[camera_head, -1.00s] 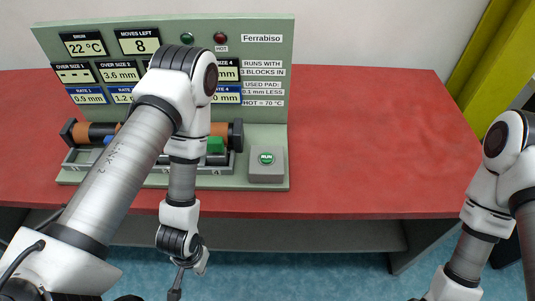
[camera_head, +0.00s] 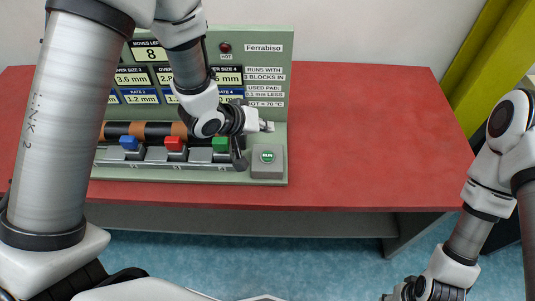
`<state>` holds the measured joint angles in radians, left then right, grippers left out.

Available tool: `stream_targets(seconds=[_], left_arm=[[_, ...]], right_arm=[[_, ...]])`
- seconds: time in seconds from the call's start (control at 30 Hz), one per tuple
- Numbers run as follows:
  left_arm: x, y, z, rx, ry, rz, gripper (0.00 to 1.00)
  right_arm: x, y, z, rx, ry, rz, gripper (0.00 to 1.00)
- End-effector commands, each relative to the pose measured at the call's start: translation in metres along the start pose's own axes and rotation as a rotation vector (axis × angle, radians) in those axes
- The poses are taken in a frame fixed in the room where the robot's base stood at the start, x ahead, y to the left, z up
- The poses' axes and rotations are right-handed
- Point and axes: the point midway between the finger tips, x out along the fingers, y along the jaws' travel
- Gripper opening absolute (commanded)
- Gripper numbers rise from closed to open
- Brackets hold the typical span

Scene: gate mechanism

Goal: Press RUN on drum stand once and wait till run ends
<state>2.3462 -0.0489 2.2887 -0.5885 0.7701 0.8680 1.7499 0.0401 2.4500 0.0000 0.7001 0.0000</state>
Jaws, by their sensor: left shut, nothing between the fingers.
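The drum stand (camera_head: 281,150) is a pale green panel and base on the red table. Its green RUN button (camera_head: 267,157) sits on a grey box at the base's right end. The panel shows MOVES LEFT 8 (camera_head: 151,54). My left gripper (camera_head: 241,165) is shut and empty, pointing down just left of the RUN box, apart from the button in the picture. Blue (camera_head: 130,143), red (camera_head: 175,143) and green (camera_head: 221,144) blocks stand in front of the orange and black drum (camera_head: 151,130). My right gripper is outside the view.
The red table (camera_head: 360,130) is clear to the right of the stand. A yellow post (camera_head: 492,62) stands at the back right. My left arm covers the panel's left part and some displays.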

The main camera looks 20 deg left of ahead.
Motion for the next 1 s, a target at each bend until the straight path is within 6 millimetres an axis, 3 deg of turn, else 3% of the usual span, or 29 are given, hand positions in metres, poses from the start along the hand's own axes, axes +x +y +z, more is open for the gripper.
stream_targets(seconds=[0.43, 0.87, 1.0], left_arm=[[0.006, -0.004, 0.004, -0.001, 0.000, 0.000, 0.00], [0.048, -0.035, 0.035, -0.001, 0.000, 0.000, 0.00], [0.057, -0.042, 0.042, -0.003, -0.001, -0.001, 0.00]], right_arm=[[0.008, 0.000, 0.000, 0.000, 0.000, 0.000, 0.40], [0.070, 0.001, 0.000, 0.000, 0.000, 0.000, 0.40], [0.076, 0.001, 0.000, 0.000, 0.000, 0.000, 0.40]])
